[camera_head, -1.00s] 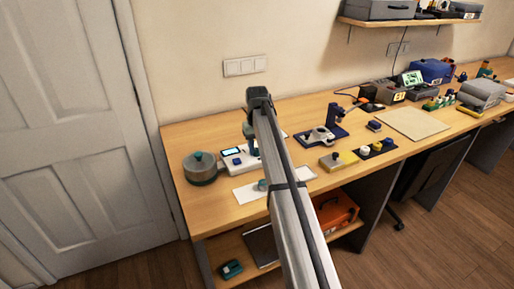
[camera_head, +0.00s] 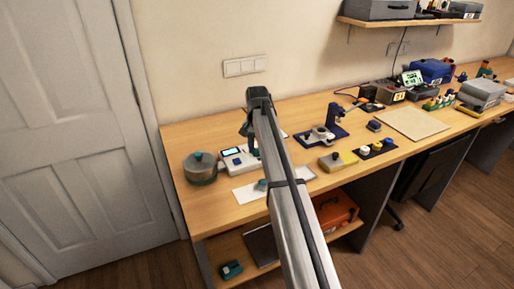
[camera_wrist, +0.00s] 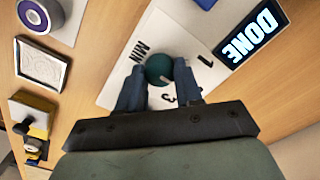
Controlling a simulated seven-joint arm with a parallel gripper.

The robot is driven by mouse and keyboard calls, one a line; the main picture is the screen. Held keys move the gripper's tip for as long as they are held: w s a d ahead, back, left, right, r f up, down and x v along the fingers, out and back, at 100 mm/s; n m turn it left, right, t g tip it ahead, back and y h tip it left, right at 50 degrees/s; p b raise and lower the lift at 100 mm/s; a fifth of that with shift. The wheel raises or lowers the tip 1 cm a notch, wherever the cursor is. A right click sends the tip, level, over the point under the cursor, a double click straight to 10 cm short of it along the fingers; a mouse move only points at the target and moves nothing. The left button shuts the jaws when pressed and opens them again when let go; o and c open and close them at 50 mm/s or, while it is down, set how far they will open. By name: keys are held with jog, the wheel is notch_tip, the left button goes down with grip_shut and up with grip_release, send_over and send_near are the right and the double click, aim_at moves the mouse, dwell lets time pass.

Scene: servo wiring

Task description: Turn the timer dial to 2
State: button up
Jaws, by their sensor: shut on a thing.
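The timer is a white box (camera_head: 251,165) on the left part of the bench. In the wrist view its white face (camera_wrist: 123,75) carries the marks MIN, 1 and 3, and its lit screen (camera_wrist: 252,35) reads DONE. The round teal dial (camera_wrist: 159,67) sits between the two fingers of my gripper (camera_wrist: 161,88), which is shut on it. A small pale mark shows on the dial's near edge, close to the 3. The 2 cannot be seen; a finger may cover it. In the head view my arm hides the dial.
A grey-teal round pot (camera_head: 201,170) stands left of the timer. A white sheet (camera_head: 244,194) lies in front of it. A blue-based stand (camera_head: 322,136) and a yellow-grey block (camera_head: 338,161) stand to the right. A white square frame (camera_wrist: 41,64) shows in the wrist view.

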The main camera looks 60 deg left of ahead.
aim_at(257, 150)
dwell(0.4)
jog(key=o, duration=1)
jog(key=shift+o, duration=0.2)
notch_tip(257, 150, up, 14)
jog(key=shift+f, duration=0.1)
dwell(0.4)
